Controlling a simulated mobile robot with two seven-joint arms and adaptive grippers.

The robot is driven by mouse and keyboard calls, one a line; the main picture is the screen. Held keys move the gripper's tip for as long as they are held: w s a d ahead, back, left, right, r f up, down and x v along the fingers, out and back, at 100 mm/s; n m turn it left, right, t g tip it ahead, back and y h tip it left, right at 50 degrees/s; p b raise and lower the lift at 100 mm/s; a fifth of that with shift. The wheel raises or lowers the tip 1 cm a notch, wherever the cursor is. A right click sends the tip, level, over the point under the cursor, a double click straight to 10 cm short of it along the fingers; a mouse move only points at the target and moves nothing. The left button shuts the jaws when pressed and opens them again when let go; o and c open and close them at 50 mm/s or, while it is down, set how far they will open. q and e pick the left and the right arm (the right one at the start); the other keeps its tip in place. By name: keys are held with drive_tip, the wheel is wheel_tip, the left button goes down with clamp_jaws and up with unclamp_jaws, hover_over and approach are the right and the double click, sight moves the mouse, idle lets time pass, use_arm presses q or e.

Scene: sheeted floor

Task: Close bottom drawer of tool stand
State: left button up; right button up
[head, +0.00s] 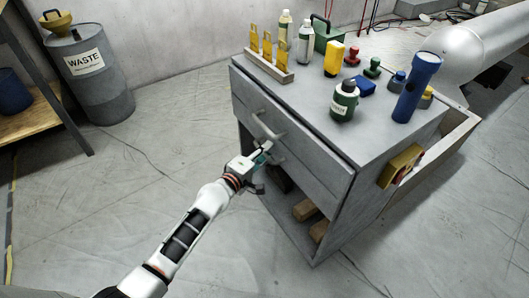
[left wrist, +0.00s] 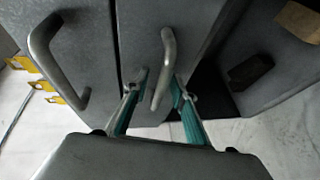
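The grey tool stand (head: 395,150) stands right of centre in the head view, with two drawers above an open shelf. The bottom drawer (head: 310,185) appears close to flush; I cannot tell exactly how far out it is. Its curved metal handle (left wrist: 167,60) shows in the left wrist view, and the top drawer handle (left wrist: 45,55) is to its left. My left gripper (head: 262,158) is at the bottom drawer's front and partly hides that handle. In the wrist view its teal-padded fingers (left wrist: 159,88) are apart, either side of the handle, with gaps visible. My right gripper is out of view.
The stand's top holds bottles, a blue flashlight (head: 418,85) and other tools. Wooden blocks (head: 305,210) lie on the lower shelf. A waste barrel (head: 90,75) and a workbench (head: 40,110) stand at left. The floor in front of the stand is clear.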

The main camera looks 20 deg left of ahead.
use_arm(q)
drive_tip(key=shift+s, duration=0.1)
drive_tip(key=shift+s, duration=0.3)
drive_tip(key=v, duration=1.1)
drive_tip(key=shift+s+a+r, duration=0.1)
drive_tip(key=shift+r, duration=0.05)
